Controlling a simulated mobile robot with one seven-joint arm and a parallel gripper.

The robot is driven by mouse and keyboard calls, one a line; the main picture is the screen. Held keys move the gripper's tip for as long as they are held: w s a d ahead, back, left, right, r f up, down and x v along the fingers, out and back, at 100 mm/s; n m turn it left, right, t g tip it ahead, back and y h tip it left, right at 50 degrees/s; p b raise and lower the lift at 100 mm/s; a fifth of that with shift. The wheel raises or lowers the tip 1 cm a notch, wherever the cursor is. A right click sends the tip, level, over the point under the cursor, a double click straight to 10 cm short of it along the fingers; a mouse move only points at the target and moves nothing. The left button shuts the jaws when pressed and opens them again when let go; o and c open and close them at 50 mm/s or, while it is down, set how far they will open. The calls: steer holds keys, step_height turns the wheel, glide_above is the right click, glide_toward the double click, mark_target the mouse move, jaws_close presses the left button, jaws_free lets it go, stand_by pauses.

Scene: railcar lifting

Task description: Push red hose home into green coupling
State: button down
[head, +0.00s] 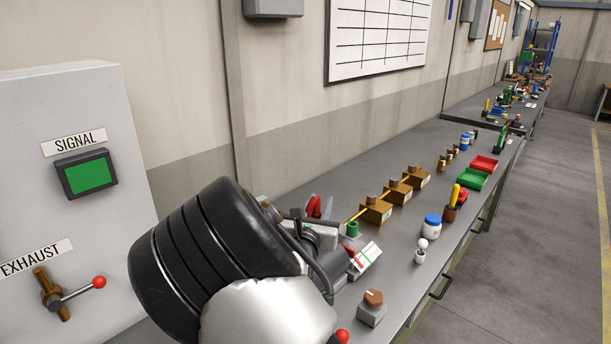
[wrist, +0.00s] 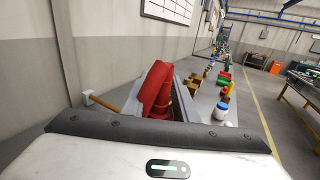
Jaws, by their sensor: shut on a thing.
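My gripper (head: 302,236) is low over the near end of the bench, mostly hidden behind my own wrist in the head view. The red hose (head: 314,207) shows just beyond it. A short green cylinder, apparently the green coupling (head: 352,229), stands just right of the hose in the head view. The hose's lower end is hidden, so I cannot tell whether it touches the coupling.
A cabinet with a green SIGNAL screen (head: 89,175) and an EXHAUST lever (head: 76,293) stands at left. Brass blocks (head: 376,210), a blue-and-white jar (head: 431,227), a green tray (head: 474,179) and a red tray (head: 484,163) stand along the bench. The floor at right is clear.

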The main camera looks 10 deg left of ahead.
steer(key=a+r, duration=0.1)
steer(key=a+n+y, duration=0.1)
steer(key=a+r+y, duration=0.1)
steer(key=a, duration=0.1)
steer(key=shift+w+r+n+p, duration=0.3)
steer(key=shift+w+r+p, duration=0.05)
steer(key=shift+w+p, duration=0.05)
steer(key=shift+m+h, duration=0.6)
steer(key=shift+h, duration=0.3)
steer(key=shift+d+f+b, duration=0.2)
steer(key=shift+f+b, duration=1.85)
steer(key=shift+f, duration=0.85)
steer(key=shift+f+b, duration=1.55)
steer(key=shift+f, duration=0.45)
steer(key=c, duration=1.3)
jaws_free()
steer(key=shift+c, duration=0.2)
steer(key=shift+s, duration=0.1)
steer(key=s+b, duration=0.1)
steer(key=s, duration=1.6)
steer(key=shift+s+a, duration=0.15)
